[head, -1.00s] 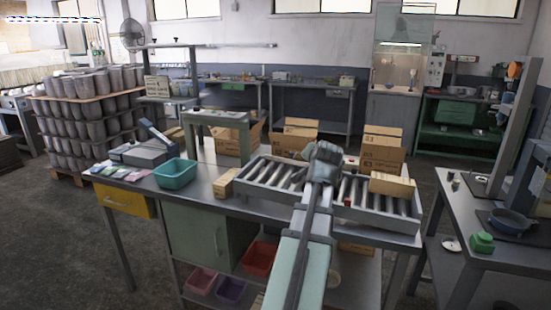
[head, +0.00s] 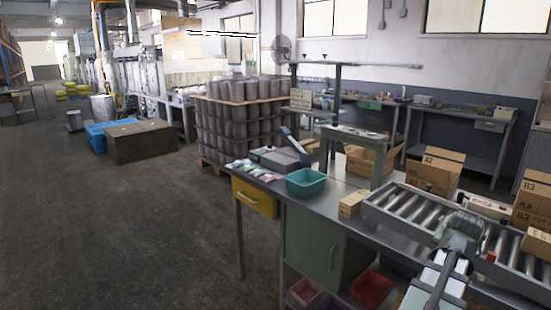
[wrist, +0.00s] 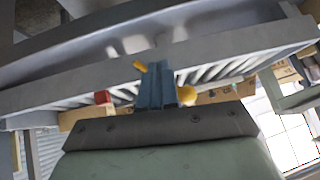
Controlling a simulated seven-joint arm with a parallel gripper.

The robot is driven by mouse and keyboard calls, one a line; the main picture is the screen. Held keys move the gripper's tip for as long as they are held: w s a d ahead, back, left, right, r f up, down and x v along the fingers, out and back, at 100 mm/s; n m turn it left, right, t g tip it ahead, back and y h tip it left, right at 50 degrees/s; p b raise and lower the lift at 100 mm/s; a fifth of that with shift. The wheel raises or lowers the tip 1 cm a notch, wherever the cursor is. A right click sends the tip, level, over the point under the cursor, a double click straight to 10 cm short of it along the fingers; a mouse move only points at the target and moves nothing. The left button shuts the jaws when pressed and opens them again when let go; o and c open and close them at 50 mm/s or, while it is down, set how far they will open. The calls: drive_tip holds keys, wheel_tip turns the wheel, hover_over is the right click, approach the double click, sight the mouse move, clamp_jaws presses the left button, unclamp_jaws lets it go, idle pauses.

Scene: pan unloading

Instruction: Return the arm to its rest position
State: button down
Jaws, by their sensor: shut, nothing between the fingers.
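My arm (head: 436,283) reaches up from the lower right of the head view, its end over the roller conveyor on the bench (head: 262,180). My gripper (head: 462,222) shows there as a small grey shape, its fingers too small to make out. In the wrist view my gripper (wrist: 158,78) has its two blue-grey fingers side by side, shut with nothing between them. Beyond them lie the conveyor's grey rail (wrist: 215,52) and its light rollers. No pan is in view.
The roller conveyor (head: 375,213) lies under my arm, with cardboard boxes (head: 435,168) behind it. A teal bin (head: 305,184) and a small carton (head: 352,204) stand to the left. A small red object (wrist: 103,97) shows by the rollers. Open floor (head: 110,230) lies left.

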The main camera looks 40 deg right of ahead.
drive_tip(key=w+a+f+n+y, duration=0.2)
drive_tip(key=w+a+f, duration=0.45)
drive_tip(key=f, duration=0.45)
drive_tip(key=w+a+f+n+g+y, duration=0.1)
drive_tip(key=w+a+f+n+y, duration=0.15)
drive_tip(key=w+a+f, duration=0.65)
drive_tip(key=w+a+f+n+y, duration=0.15)
drive_tip(key=w+a+f, duration=0.25)
drive_tip(key=f, duration=0.8)
drive_tip(key=w+a+f+n+g+y, duration=0.2)
drive_tip(key=w+a+f+n+y, duration=0.15)
drive_tip(key=a+f, duration=1.05)
drive_tip(key=s+a+f+n+g, duration=0.2)
drive_tip(key=s+a+f, duration=0.1)
drive_tip(key=a, duration=0.8)
drive_tip(key=s+a+f+n+g+h, duration=0.1)
drive_tip(key=s+a+f+n+g, duration=0.1)
drive_tip(key=a, duration=0.8)
drive_tip(key=s+a+f+n+g, duration=0.2)
drive_tip(key=s+a+f+n, duration=0.2)
drive_tip(key=a+f, duration=0.3)
drive_tip(key=shift+s+a+f+h, duration=0.3)
drive_tip(key=shift+s+a, duration=0.35)
drive_tip(key=shift+a, duration=1.65)
drive_tip(key=shift+r, duration=0.1)
